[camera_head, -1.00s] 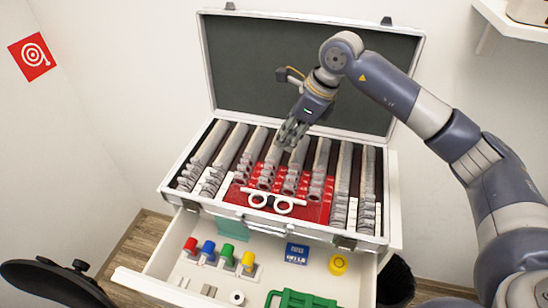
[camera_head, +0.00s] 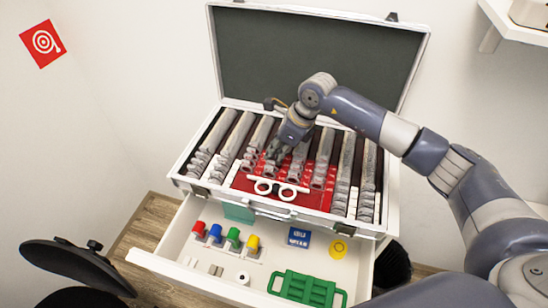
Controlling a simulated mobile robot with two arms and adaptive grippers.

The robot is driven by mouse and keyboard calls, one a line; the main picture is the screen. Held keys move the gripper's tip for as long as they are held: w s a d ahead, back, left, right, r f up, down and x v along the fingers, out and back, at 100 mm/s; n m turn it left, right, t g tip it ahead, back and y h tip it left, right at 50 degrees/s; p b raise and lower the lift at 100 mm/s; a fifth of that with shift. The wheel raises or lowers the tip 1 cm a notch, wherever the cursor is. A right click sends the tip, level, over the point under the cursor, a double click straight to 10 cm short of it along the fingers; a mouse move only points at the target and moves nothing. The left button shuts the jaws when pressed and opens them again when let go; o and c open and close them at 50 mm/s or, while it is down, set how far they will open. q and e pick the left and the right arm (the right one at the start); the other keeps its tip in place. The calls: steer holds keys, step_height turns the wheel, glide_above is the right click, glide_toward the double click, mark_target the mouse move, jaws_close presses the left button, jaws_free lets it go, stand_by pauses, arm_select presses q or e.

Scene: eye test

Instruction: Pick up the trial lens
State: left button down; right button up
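An open trial lens case (camera_head: 195,150) holds several long rows of lenses. Grey lens rows run front to back, such as the row at the left (camera_head: 222,140) and the row at the right (camera_head: 343,165). My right gripper (camera_head: 275,158) points down at the middle rows, over or among the lenses beside the red section (camera_head: 236,181). Its fingers blend with the grey lenses, so I cannot tell whether they are open or hold a lens. The lenses right under it are partly hidden. My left gripper is not in view.
A white trial frame (camera_head: 277,189) lies at the case's front. The open drawer (camera_head: 185,255) below holds coloured caps (camera_head: 233,237), a blue box (camera_head: 299,237), a yellow round piece (camera_head: 338,248) and a green tray (camera_head: 307,288). The raised lid (camera_head: 315,55) stands behind my gripper.

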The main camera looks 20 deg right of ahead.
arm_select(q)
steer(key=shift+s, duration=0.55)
arm_select(e)
jaws_close()
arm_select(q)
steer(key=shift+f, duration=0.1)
